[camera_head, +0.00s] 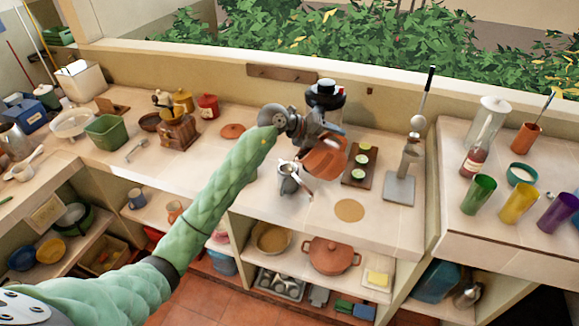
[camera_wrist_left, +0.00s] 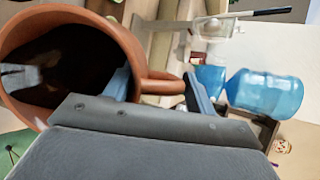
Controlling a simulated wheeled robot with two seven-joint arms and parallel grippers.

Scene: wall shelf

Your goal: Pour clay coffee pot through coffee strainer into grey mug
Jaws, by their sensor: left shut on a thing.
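The clay coffee pot (camera_head: 325,160) is held above the counter, tilted toward the left. My left gripper (camera_head: 316,138) is shut on its handle, which shows between the fingers (camera_wrist_left: 158,88) in the wrist view. There the pot (camera_wrist_left: 125,40) shows its open mouth and dark inside, with a small silver part at the left edge that I cannot identify. The grey mug (camera_head: 288,186) stands on the counter just below and left of the pot. A metal piece with a light handle sits at its top, apparently the coffee strainer. I cannot tell whether liquid flows. My right gripper is out of view.
A dark board (camera_head: 358,178) with lime slices and a metal stand (camera_head: 400,188) are right of the pot. A black-topped jar (camera_head: 326,97) stands behind it. A round tan mat (camera_head: 349,210) lies near the front edge. Clear counter lies left of the mug.

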